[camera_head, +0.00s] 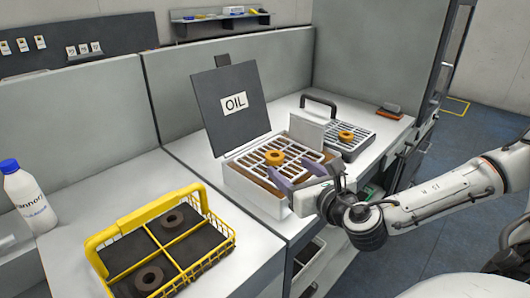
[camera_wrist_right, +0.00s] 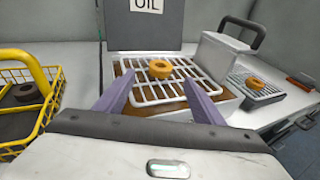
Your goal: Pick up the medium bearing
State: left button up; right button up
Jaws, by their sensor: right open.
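An orange ring-shaped bearing (camera_head: 275,157) lies on the white grate of the oil box (camera_head: 246,190); it also shows in the right wrist view (camera_wrist_right: 160,69). A second orange bearing (camera_head: 346,136) lies on the grey rack to the right. Two dark bearings, one at the back (camera_head: 172,220) and one at the front (camera_head: 149,278), lie in the yellow wire basket (camera_head: 222,246). I cannot tell which is the medium one. My right gripper (camera_head: 292,168) is open and empty, its purple fingers over the oil box's near right part, short of the bearing. My left gripper is not in view.
The oil box's dark lid (camera_head: 218,88) stands open behind the grate. A grey block (camera_head: 307,131) stands between box and rack. A white bottle (camera_head: 29,197) with a blue cap is at far left. An orange-topped item (camera_head: 387,112) lies at the back right.

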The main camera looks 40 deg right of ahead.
aim_at(276, 157)
jog(key=p+x, duration=0.1)
jog(key=x, duration=0.7)
jog(key=shift+w+d, duration=0.1)
jog(key=shift+w, duration=0.05)
jog(key=c, duration=1.2)
jog(key=shift+r, duration=0.2)
jog(key=shift+c, duration=0.6)
